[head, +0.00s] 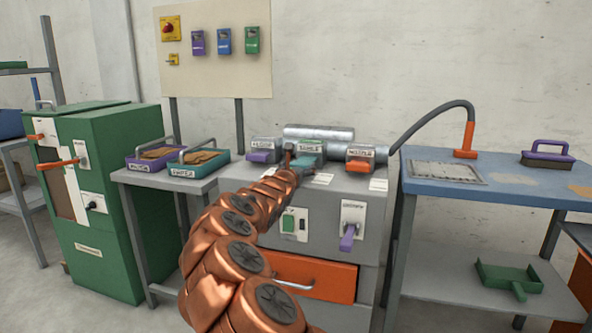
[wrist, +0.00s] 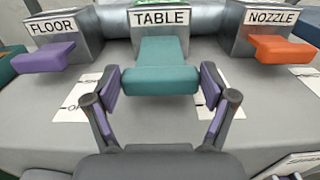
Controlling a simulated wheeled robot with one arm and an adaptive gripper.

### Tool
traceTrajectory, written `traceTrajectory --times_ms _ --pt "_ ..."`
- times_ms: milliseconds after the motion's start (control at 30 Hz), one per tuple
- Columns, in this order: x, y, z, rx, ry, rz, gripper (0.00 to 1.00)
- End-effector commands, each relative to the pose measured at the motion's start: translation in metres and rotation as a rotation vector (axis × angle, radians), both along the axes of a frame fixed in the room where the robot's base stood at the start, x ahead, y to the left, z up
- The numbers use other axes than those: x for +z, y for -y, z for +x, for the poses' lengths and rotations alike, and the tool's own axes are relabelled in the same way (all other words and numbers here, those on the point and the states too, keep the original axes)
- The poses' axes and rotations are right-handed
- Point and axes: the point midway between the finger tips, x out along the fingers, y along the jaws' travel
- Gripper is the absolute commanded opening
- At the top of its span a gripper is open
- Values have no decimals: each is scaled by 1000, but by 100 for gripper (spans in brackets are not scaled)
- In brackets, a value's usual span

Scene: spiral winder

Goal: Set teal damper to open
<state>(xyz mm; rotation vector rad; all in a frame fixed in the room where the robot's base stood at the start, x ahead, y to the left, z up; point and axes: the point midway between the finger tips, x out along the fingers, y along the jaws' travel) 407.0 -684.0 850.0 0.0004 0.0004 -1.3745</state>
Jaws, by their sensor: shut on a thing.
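The teal damper (wrist: 160,52) is the middle of three and bears the sign TABLE (wrist: 160,17). In the wrist view its wide teal handle sticks out from its grey housing toward me. In the head view it shows partly behind my gripper (head: 292,162) on top of the grey machine (head: 310,205). In the wrist view the fingers of my gripper (wrist: 160,84) are shut on the sides of the teal handle, one at its left end and one at its right end.
A purple damper handle marked FLOOR (wrist: 42,57) stands to the left and an orange one marked NOZZLE (wrist: 283,50) to the right, both close by. White cards (wrist: 78,98) lie on the machine top, partly hidden. A metal pipe (head: 318,133) runs behind.

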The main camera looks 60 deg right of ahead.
Motion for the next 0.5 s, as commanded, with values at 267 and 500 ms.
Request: traceTrajectory --times_ms 267,500 --pt "-4 0 1 1 -2 7 100" --pt "-3 1 -1 -1 -1 5 100"
